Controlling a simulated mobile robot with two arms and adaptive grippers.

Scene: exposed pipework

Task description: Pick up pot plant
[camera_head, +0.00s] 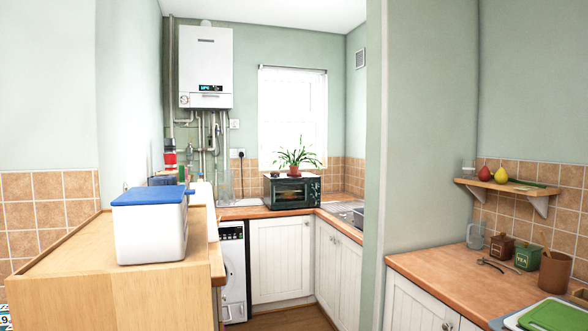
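The pot plant (298,156) stands upright on top of a dark microwave or small oven (291,192) on the far counter, in front of the window. It has long green leaves in a reddish-brown pot (293,171). It is some distance away, at the far end of the kitchen. Neither of my grippers shows in the head view.
A wooden cabinet (150,283) with a blue-lidded white container (150,226) stands at near left. A wall (376,130) and a counter with jars (440,268) are at right. A strip of open floor (300,318) lies between them.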

